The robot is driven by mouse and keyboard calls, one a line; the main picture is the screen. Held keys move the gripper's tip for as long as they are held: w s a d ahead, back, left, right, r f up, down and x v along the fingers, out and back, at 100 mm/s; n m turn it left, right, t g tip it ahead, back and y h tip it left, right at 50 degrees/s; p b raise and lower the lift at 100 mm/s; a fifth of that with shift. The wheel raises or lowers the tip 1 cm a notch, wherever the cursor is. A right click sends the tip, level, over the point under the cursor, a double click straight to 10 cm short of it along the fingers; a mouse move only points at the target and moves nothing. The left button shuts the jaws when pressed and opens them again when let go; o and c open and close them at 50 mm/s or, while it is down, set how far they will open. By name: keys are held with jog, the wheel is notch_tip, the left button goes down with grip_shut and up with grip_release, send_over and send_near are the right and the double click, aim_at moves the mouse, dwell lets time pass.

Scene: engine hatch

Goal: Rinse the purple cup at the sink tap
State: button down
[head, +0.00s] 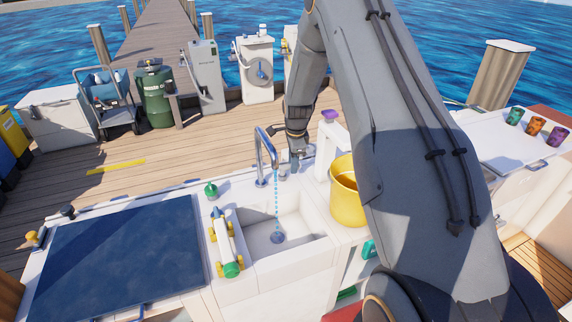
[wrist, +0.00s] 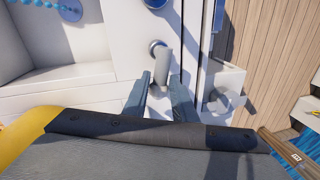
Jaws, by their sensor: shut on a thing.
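The purple cup (head: 558,137) stands at the far right on a white counter, beside an orange and a green cup, well away from my gripper. The curved metal sink tap (head: 264,150) stands behind the white sink (head: 312,246). A dotted blue stream runs from its spout to a blue disc in the basin. My gripper (head: 297,158) is low, just right of the tap. In the wrist view, my gripper (wrist: 162,82) is shut on a short grey tap lever (wrist: 161,60). The lever's end between the fingers is partly hidden.
A yellow bucket (head: 345,195) stands right of the sink. A white and green toy-like object (head: 226,243) with yellow parts lies left of it, near a green bottle-like item (head: 211,190). A dark blue panel (head: 115,252) covers the left counter. A purple item (head: 330,116) tops a white post.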

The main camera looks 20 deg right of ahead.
jog(key=c, duration=1.5)
grip_release()
jog(key=shift+r, duration=0.1)
jog(key=shift+s+a+r+b, duration=0.1)
jog(key=shift+s+r+b, duration=0.25)
jog(key=shift+r, duration=0.9)
jog(key=shift+s+d+r+b, duration=0.15)
jog(key=shift+r+b, duration=0.3)
jog(key=shift+r, duration=0.8)
jog(key=shift+s+a+r+b, duration=0.15)
jog(key=shift+s+r+b, duration=0.2)
jog(key=shift+r, duration=0.9)
jog(key=shift+w, duration=0.1)
